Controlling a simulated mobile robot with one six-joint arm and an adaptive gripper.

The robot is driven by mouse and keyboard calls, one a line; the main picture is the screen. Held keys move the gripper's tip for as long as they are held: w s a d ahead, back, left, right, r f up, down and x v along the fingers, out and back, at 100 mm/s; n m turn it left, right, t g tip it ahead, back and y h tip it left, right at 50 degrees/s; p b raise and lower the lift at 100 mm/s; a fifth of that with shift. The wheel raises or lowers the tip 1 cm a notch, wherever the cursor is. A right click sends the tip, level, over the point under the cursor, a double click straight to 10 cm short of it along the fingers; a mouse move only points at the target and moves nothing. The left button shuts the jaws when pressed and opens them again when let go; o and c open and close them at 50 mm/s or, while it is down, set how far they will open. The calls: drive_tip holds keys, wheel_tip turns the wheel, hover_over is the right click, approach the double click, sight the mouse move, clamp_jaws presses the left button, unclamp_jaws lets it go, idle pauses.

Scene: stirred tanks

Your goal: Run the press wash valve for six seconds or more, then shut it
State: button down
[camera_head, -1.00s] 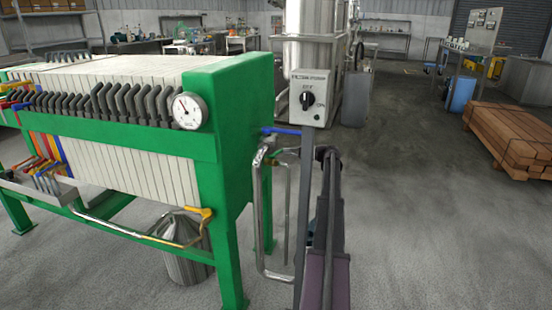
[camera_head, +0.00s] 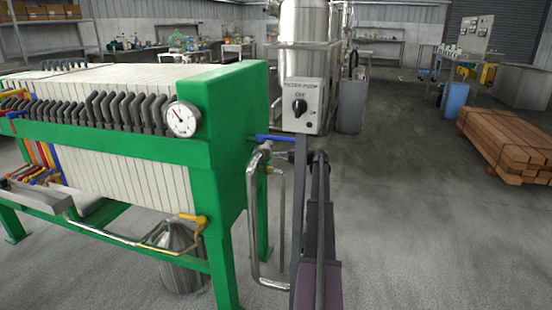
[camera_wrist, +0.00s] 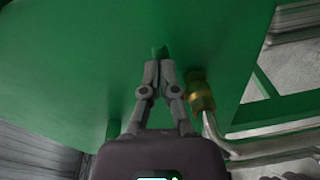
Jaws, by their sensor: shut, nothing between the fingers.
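A blue lever handle (camera_head: 275,138) sticks out to the right from the end of the green filter press (camera_head: 236,110), above a bent silver pipe (camera_head: 254,215). It lies roughly level, and I see no label on it. In the wrist view, my gripper (camera_wrist: 162,58) is shut and empty, its fingertips close to the green press surface (camera_wrist: 90,60). A brass fitting (camera_wrist: 201,92) with a silver pipe is just right of the fingers. I cannot tell whether the fingers touch anything. The blue handle does not show in the wrist view.
A grey filter pump switch box (camera_head: 303,108) stands on a post right of the press. A yellow-handled valve (camera_head: 192,219) and a metal drum (camera_head: 180,260) are low by the press. Stacked timber (camera_head: 505,143) lies at right. The floor between is clear.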

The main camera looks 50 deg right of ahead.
drive_tip(key=shift+w, duration=0.1)
idle(0.3)
drive_tip(key=s+d+r+p, duration=0.1)
drive_tip(key=d, duration=1)
drive_tip(key=shift+s+d+r, duration=0.15)
drive_tip(key=shift+s+d, duration=0.1)
drive_tip(key=shift+s+a, duration=0.1)
idle(0.3)
drive_tip(key=s+a+r+p, duration=0.2)
drive_tip(key=s+a, duration=0.1)
drive_tip(key=s, duration=0.1)
drive_tip(key=shift+s+a, duration=0.25)
drive_tip(key=shift+a, duration=0.05)
idle(0.8)
